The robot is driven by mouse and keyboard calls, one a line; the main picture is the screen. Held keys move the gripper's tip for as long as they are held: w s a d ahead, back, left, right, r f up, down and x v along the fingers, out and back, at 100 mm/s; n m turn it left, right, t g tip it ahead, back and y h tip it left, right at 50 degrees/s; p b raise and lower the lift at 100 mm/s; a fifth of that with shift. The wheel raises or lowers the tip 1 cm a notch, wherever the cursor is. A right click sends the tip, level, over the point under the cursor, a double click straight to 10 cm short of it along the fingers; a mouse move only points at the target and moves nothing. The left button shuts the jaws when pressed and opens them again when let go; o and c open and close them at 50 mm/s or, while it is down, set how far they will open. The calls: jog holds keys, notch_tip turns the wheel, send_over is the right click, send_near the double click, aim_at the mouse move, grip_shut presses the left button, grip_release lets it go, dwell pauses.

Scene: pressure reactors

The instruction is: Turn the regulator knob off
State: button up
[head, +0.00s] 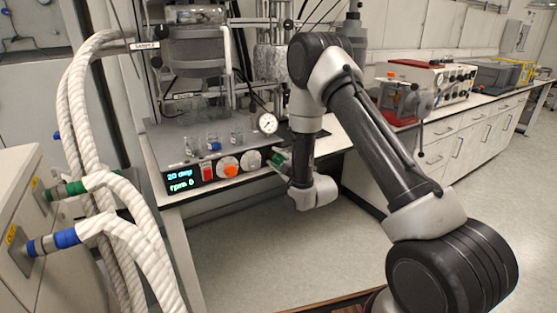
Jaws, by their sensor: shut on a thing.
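The grey reactor bench unit (160,150) has a front panel with a lit display (180,182) reading "20 deg" and "rpm 0". To the right of the display are a red switch (207,173), an orange knob (229,169) on a white dial, and a dark knob (250,160) on a white dial. My gripper (276,160) is at the right end of this panel, shut on a knob there, which I take to be the regulator knob. The gripper and wrist hide most of that knob, so its setting cannot be read.
A pressure gauge (268,123) and small glass vials (213,142) stand on the unit above the panel. Thick white hoses (75,130) hang at the left. A counter with red and white equipment (440,78) runs along the right. The floor (300,240) in front is clear.

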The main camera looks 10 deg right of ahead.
jog(key=n, duration=0.3)
jog(key=shift+n, duration=0.3)
jog(key=shift+f+n, duration=0.1)
jog(key=shift+n, duration=1.7)
jog(key=o, duration=1)
jog(key=shift+a, duration=0.1)
jog(key=shift+s, duration=0.1)
jog(key=v, duration=0.8)
